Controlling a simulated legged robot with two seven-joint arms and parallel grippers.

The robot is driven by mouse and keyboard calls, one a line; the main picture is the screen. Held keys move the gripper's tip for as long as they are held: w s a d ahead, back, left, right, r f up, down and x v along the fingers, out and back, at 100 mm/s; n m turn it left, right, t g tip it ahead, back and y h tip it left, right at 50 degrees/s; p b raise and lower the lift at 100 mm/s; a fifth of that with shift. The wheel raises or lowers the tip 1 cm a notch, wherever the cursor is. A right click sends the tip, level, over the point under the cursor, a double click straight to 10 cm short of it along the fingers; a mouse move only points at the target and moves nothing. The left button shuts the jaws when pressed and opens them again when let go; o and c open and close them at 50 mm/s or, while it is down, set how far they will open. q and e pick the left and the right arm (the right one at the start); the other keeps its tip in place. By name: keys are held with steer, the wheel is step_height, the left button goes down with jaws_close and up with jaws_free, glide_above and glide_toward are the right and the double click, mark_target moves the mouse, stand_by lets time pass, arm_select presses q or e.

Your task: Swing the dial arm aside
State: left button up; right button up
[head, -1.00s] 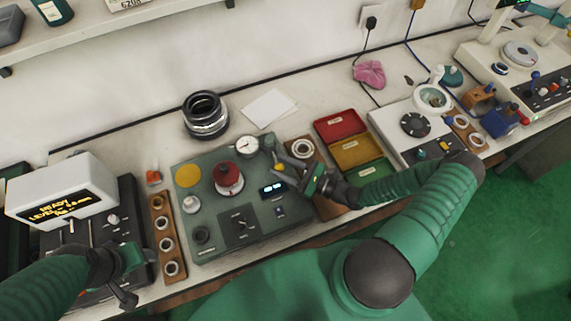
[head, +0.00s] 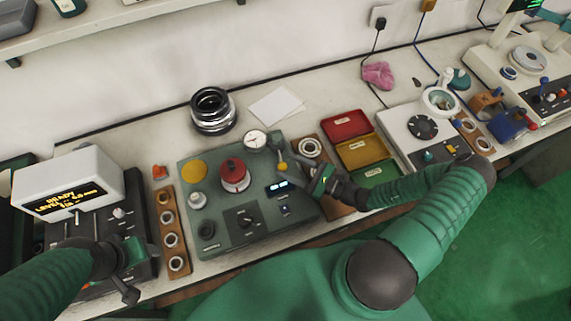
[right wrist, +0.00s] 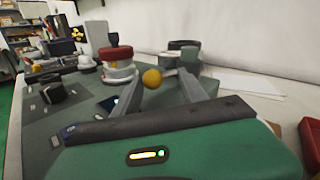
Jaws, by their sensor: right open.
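The dial gauge (head: 255,140) has a round white face and stands at the back right of the green machine panel (head: 222,233). A yellow ball knob (head: 282,167), probably on the dial arm, is just in front of it. My right gripper (head: 286,170) is at this knob with its fingers apart. In the right wrist view the yellow knob (right wrist: 152,79) shows between the open fingers, nearer the left one; I cannot tell whether they touch it. My left gripper (head: 128,275) is low at the left; its fingers are unclear.
A red-topped white spindle (head: 234,175) stands left of the right gripper. Black rings (head: 212,110) are stacked behind the panel. Wooden ring holders (head: 171,240) flank it. Red, yellow and green trays (head: 347,125) lie right. A white sheet (head: 276,106) lies on clear bench behind.

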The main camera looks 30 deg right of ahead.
steer(key=b+v, duration=0.2)
steer(key=v, duration=1.3)
steer(key=shift+a, duration=0.15)
arm_select(q)
steer(key=x, duration=0.2)
steer(key=shift+s+f, duration=0.25)
steer(key=shift+f, duration=0.15)
steer(key=shift+d, duration=0.1)
arm_select(e)
steer(key=shift+c, duration=0.4)
